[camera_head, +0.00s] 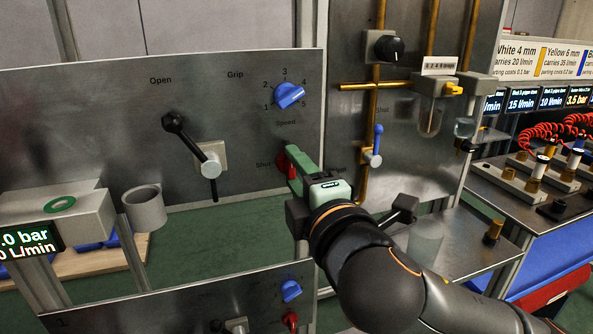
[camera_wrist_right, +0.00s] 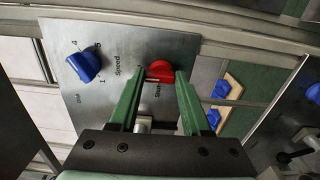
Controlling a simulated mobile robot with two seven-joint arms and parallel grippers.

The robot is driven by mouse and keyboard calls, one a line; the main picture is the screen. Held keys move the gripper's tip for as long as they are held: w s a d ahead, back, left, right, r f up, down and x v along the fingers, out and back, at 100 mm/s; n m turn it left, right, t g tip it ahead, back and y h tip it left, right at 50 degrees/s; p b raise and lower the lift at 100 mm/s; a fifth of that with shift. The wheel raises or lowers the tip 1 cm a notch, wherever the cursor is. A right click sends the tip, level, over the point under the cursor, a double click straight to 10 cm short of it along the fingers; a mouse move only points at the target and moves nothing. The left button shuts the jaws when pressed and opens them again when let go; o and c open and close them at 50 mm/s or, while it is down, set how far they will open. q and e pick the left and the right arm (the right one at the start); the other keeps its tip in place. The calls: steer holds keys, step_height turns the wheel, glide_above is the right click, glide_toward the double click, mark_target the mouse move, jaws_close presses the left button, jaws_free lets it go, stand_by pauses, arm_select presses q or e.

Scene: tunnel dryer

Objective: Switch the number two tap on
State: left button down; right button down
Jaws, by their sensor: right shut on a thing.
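A red tap knob (camera_head: 281,164) sits low on the right of the upper grey panel, next to the word "Shut". It also shows in the right wrist view (camera_wrist_right: 162,70). My right gripper (camera_head: 291,152) reaches it with green fingers. In the wrist view the fingers (camera_wrist_right: 160,80) are on either side of the red knob and shut on it. The fingers and wrist hide part of the knob in the head view. I cannot read a tap number on this panel. My left gripper is not in view.
Above the knob is a blue Speed dial (camera_head: 289,96). To the left is a black-knobbed lever (camera_head: 190,140) near "Open". To the right, a blue-handled valve (camera_head: 377,140) stands by brass pipes. A lower panel (camera_head: 190,307) has another red knob (camera_head: 290,320).

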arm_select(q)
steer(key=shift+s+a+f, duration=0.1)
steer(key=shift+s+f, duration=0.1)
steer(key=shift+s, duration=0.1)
arm_select(e)
steer(key=shift+m, duration=0.3)
steer(key=c, duration=0.6)
jaws_free()
steer(key=shift+o, duration=1.2)
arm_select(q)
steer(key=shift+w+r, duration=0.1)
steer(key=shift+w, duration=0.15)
